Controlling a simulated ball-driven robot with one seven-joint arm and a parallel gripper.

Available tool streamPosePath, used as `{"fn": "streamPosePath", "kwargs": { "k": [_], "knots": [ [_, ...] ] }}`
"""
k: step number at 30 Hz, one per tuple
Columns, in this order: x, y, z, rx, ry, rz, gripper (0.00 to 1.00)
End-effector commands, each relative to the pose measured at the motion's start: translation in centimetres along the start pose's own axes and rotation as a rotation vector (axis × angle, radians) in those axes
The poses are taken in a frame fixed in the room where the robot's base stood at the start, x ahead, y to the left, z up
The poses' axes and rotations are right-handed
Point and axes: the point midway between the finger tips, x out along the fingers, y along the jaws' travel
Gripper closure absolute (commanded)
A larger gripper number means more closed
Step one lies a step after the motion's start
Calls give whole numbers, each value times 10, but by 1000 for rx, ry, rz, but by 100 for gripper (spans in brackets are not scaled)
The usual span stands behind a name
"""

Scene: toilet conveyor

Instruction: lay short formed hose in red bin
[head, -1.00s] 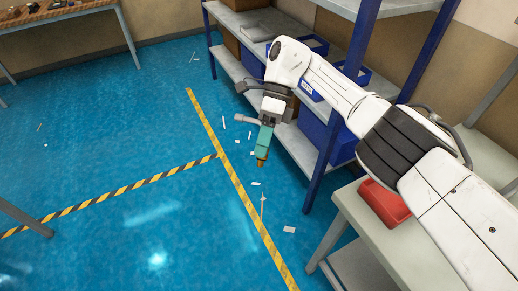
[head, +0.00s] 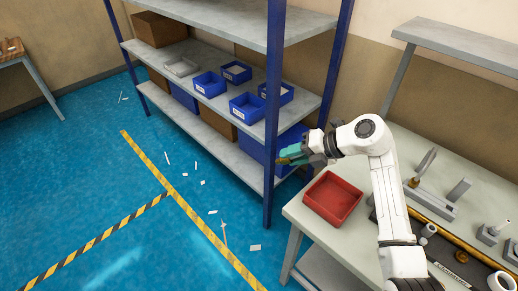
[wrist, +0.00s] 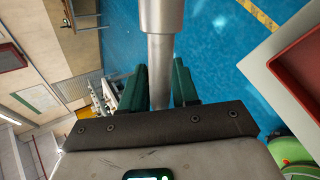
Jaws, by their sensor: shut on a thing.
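The red bin (head: 332,198) sits on the near left corner of the pale workbench and looks empty. Its corner also shows in the wrist view (wrist: 299,68). My gripper (head: 287,158) is up and left of the bin in the head view, close by the blue shelf post. In the wrist view its green fingers (wrist: 160,88) are shut on a grey tube-like piece, the short formed hose (wrist: 160,60), which has a wider end. In the head view the held piece is mostly hidden by the fingers.
The workbench (head: 301,213) carries metal fixtures and a dark rail (head: 440,238) right of the bin. A shelf unit with a blue post (head: 272,120) and blue bins (head: 210,84) stands behind my gripper. The blue floor at left has scattered pale scraps.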

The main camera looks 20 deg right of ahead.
Motion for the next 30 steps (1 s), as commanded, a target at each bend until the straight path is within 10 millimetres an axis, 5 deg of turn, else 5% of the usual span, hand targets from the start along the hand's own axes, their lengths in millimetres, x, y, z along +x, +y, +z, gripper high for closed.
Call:
{"fn": "streamPosePath", "kwargs": {
  "k": [6, 12, 30],
  "knots": [
    [-41, -62, -7, 184, -236, -22, 100],
    [-65, -101, -18, 272, -366, -35, 100],
    [-58, -131, -26, 298, -405, -37, 100]
  ]
}}
